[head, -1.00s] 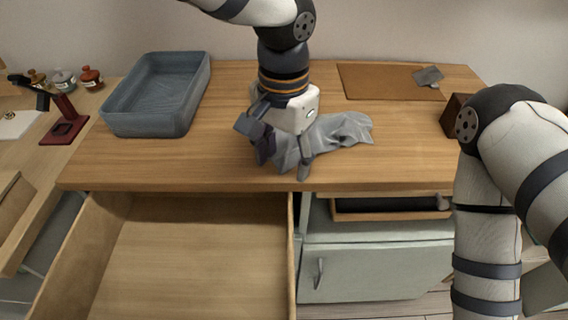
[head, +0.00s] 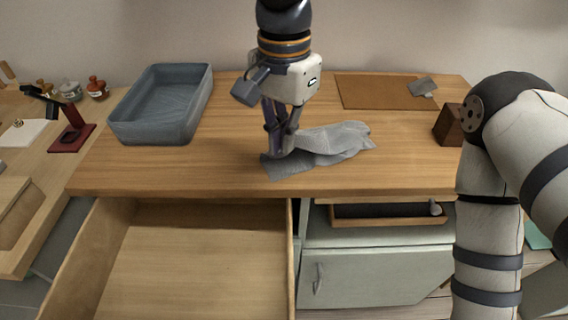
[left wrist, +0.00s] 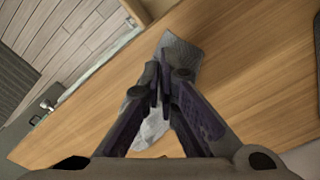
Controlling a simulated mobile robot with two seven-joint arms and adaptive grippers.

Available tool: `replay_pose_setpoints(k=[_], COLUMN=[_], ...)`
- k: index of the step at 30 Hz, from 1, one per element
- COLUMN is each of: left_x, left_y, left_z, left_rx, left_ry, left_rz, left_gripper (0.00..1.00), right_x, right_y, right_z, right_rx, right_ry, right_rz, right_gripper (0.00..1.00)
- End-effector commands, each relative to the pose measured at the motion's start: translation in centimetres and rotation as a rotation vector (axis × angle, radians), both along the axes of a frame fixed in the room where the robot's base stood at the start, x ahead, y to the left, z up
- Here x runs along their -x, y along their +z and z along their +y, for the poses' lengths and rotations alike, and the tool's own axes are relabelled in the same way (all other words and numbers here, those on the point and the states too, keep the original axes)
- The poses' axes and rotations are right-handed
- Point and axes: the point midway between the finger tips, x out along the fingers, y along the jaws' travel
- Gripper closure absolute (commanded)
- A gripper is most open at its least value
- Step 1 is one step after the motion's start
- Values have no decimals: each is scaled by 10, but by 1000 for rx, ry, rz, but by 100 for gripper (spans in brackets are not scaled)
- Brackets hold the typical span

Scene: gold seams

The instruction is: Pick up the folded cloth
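The folded cloth (head: 335,142) is grey and crumpled, lying on the wooden worktop (head: 220,170) behind the open drawer. My left gripper (head: 281,152) points down at the cloth's left part, its fingers drawn together on it. In the left wrist view the fingertips (left wrist: 158,88) nearly meet, and the cloth (left wrist: 185,55) shows beyond them and between the fingers. The pinched fold itself is hidden by the fingers. The cloth looks still low against the worktop. My right arm comes in at the right of the head view; its gripper is out of view.
A blue-grey tray (head: 160,105) stands at the left of the worktop. A brown board (head: 375,92) with a small grey piece (head: 422,87) lies at the back right, near a dark wooden block (head: 449,125). An empty open drawer (head: 190,265) juts out in front.

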Motion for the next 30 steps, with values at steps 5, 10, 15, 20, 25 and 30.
replay_pose_setpoints(k=[5,10,15,20,25,30], left_x=[-2,-1,-1,-3,-2,-2], left_y=[44,53,54,94,137,157], left_z=[0,0,0,-1,0,-1], left_rx=[1,2,2,3,2,2], left_ry=[1,0,0,2,1,1], left_rz=[-8,-2,-5,-13,-9,-8], left_gripper=[100,100,100,100,100,100], right_x=[-4,-3,-4,-4,-4,-3], right_y=[4,3,3,4,4,3], right_z=[0,0,0,0,0,0], right_rx=[0,0,0,0,0,0], right_ry=[0,0,0,0,0,0], right_rz=[-17,-14,-14,-15,-15,-12], right_gripper=[20,20,20,20,20,20])
